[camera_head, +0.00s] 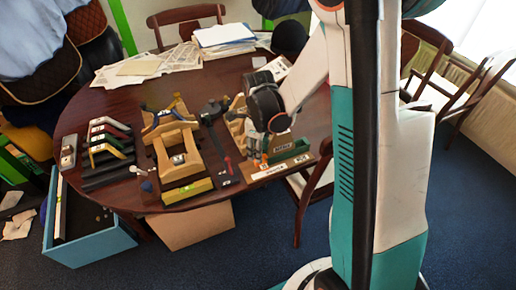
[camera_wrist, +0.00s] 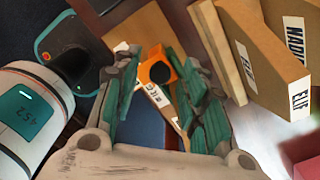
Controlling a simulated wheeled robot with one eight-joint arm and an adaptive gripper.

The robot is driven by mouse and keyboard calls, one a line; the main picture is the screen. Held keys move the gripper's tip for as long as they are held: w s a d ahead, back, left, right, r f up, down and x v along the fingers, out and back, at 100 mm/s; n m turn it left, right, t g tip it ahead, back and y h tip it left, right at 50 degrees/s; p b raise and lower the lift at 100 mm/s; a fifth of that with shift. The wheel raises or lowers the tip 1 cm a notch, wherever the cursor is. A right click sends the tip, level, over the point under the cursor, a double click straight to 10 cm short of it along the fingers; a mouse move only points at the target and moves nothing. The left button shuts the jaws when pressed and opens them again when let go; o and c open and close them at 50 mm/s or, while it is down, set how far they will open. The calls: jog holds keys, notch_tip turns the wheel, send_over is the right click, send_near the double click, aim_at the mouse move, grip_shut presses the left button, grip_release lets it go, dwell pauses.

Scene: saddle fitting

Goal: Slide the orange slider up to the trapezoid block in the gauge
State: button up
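My gripper (camera_head: 257,156) is lowered at the right front of the round table. In the wrist view the orange slider (camera_wrist: 155,70), with a dark round opening, sits between my gripper's green-padded fingertips (camera_wrist: 151,62). I cannot tell whether the pads press on it. A small orange patch of the slider (camera_head: 264,158) also shows beside the fingers in the head view. The gauge (camera_head: 270,172) is a low wooden piece with white labels at the table's edge. A green labelled block (camera_head: 282,145) stands at its back. I cannot make out the trapezoid block for certain.
Wooden saddle-like stands (camera_head: 174,160) and a red-and-black clamp (camera_head: 215,130) lie left of my gripper. Tan labelled boxes (camera_wrist: 265,55) fill the right of the wrist view. Papers (camera_head: 225,35) lie at the back. A blue bin (camera_head: 95,240) stands below left.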

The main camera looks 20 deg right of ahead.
jog(key=shift+r, duration=0.1)
notch_tip(320, 180, up, 12)
dwell(0.5)
jog(key=shift+c, duration=0.3)
